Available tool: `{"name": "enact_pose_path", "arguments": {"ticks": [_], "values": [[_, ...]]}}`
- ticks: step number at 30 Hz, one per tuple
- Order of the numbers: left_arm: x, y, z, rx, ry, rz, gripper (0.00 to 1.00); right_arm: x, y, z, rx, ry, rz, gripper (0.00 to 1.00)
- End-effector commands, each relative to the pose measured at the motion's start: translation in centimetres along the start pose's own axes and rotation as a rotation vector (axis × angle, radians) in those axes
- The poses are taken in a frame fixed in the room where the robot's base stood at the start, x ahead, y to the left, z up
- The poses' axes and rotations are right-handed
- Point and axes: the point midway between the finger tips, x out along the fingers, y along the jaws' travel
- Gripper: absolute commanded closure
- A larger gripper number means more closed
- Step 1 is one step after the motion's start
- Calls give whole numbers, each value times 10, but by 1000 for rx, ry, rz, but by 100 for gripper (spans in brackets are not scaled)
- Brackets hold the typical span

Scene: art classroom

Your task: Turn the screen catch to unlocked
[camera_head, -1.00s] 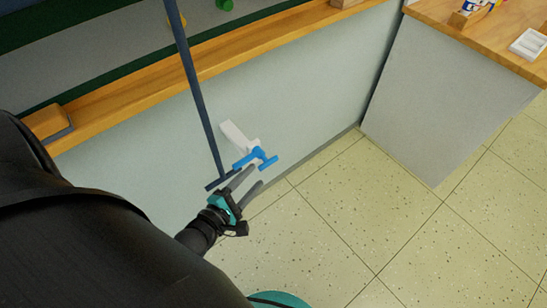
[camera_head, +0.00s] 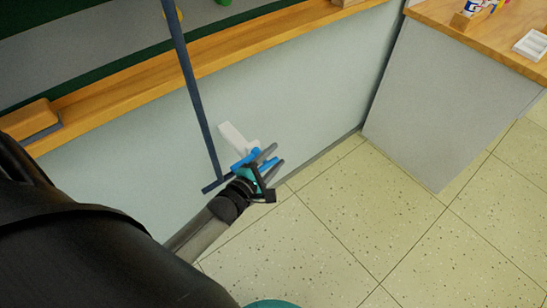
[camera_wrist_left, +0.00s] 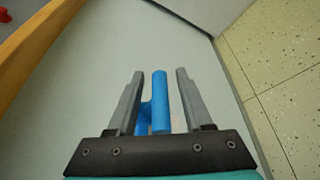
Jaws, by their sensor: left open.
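The screen catch has a white bracket (camera_head: 234,137) on the pale wall and a blue handle (camera_head: 246,158). In the left wrist view the blue handle (camera_wrist_left: 159,100) shows as an upright bar with a short stub at its left. My left gripper (camera_head: 275,156) is at the catch and covers part of the handle in the head view. In the left wrist view the open fingers (camera_wrist_left: 158,85) stand on either side of the blue bar, with gaps visible. I cannot tell how deep the bar sits between them. My right gripper is not in view.
A dark blue post (camera_head: 190,85) with a foot stands just left of the catch. A wooden ledge (camera_head: 215,62) runs above the wall panel. A counter (camera_head: 440,20) with a grey side is at the right. The speckled floor (camera_head: 330,230) is clear.

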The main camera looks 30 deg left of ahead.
Motion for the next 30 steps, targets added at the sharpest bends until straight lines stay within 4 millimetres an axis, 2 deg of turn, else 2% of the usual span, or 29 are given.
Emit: {"name": "enact_pose_path", "arguments": {"ticks": [2, 15, 30], "values": [[0, 0, 0, 0, 0, 0, 50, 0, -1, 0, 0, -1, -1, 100], [-1, -2, 0, 0, 2, -4, 100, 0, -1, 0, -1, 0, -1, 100], [-2, -6, -2, -4, 6, -13, 100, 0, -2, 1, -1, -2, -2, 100]]}}
